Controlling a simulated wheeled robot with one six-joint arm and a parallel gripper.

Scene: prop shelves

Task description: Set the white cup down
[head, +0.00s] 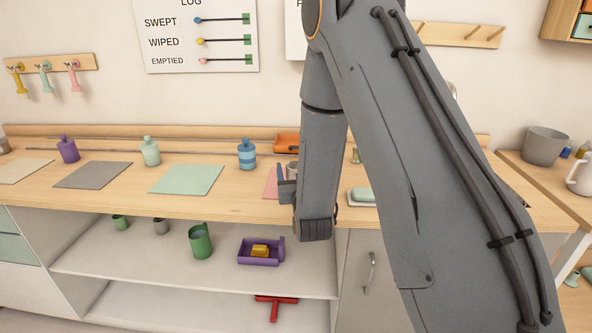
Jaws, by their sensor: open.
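My gripper (289,189) is over the long wooden counter, at the pink mat, and is open. My own arm hides much of it. A small pale grey-white object (292,169), perhaps the white cup, shows just behind the finger. It is mostly hidden, so I cannot tell whether it touches the gripper or rests on the counter. A white mug-like vessel (581,179) stands on the right-hand counter, cut by the picture edge and away from my gripper.
The pink mat (270,188) is partly covered by my gripper. A green mat (187,179) and a grey mat (92,174) lie bare to the left. Bottles, including a blue one (246,155), stand behind. A soap dish (361,196) is right of my gripper.

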